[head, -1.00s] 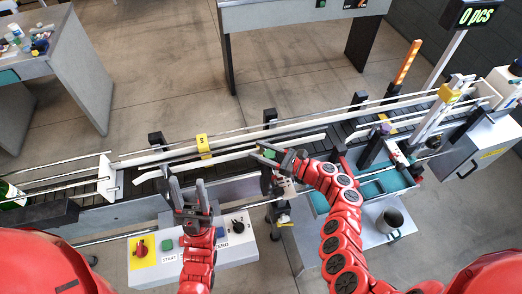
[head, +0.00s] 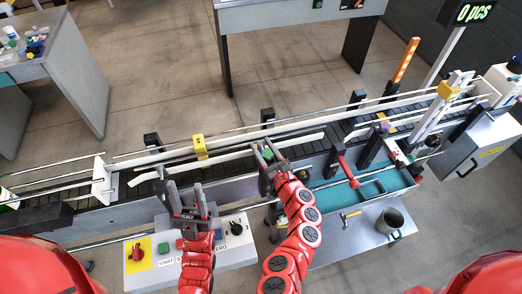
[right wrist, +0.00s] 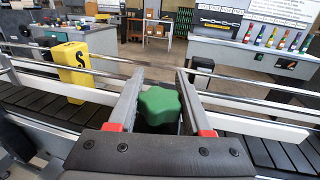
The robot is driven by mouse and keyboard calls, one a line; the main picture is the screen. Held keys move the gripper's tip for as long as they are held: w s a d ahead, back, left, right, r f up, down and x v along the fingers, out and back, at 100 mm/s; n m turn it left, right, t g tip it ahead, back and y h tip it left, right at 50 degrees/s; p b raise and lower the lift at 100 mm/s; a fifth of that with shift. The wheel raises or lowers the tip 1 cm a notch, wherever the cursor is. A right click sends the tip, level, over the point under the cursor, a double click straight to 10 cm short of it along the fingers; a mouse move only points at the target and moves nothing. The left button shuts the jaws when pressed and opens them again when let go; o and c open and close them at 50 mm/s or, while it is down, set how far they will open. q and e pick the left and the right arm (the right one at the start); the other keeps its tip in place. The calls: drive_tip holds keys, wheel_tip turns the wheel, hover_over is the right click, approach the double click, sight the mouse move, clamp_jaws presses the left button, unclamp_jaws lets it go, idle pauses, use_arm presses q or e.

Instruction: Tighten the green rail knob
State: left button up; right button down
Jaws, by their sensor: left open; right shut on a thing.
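The green rail knob (right wrist: 159,104) is a lobed star-shaped knob at the near guide rail of the conveyor. In the right wrist view it sits between the two fingers of my right gripper (right wrist: 160,92), which is shut on it. In the head view the knob (head: 267,154) shows as a small green spot between the fingertips of my right gripper (head: 268,160). My left gripper (head: 185,198) is open and empty, above the control box in front of the conveyor.

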drive_tip(key=m+h+b, duration=0.1)
drive_tip(key=m+t+h+b, duration=0.1)
drive_tip(key=shift+d+f+t+h, duration=0.1)
drive_tip(key=shift+f+t+h, duration=0.05)
drive_tip(key=shift+t+h, duration=0.2)
drive_tip(key=shift+w+d+r+m+h, duration=0.15)
drive_tip(key=shift+m+h, duration=0.15)
drive_tip(key=shift+h, duration=0.2)
drive_tip(key=shift+d+r+m+h, duration=0.1)
drive_tip(key=shift+m+h, duration=0.2)
drive_tip(key=shift+h, duration=0.15)
drive_tip(key=shift+w+d+m+t+h+b, duration=0.1)
drive_tip(key=shift+d+m+t+h+b, duration=0.1)
drive_tip(key=shift+m+h+b, duration=0.5)
drive_tip(key=shift+d+m+t+h+b, duration=0.2)
drive_tip(key=shift+m+h+b, duration=0.2)
drive_tip(key=shift+h+b, duration=0.55)
drive_tip(key=shift+c, duration=1.6)
unclamp_jaws()
drive_tip(key=shift+f, duration=0.1)
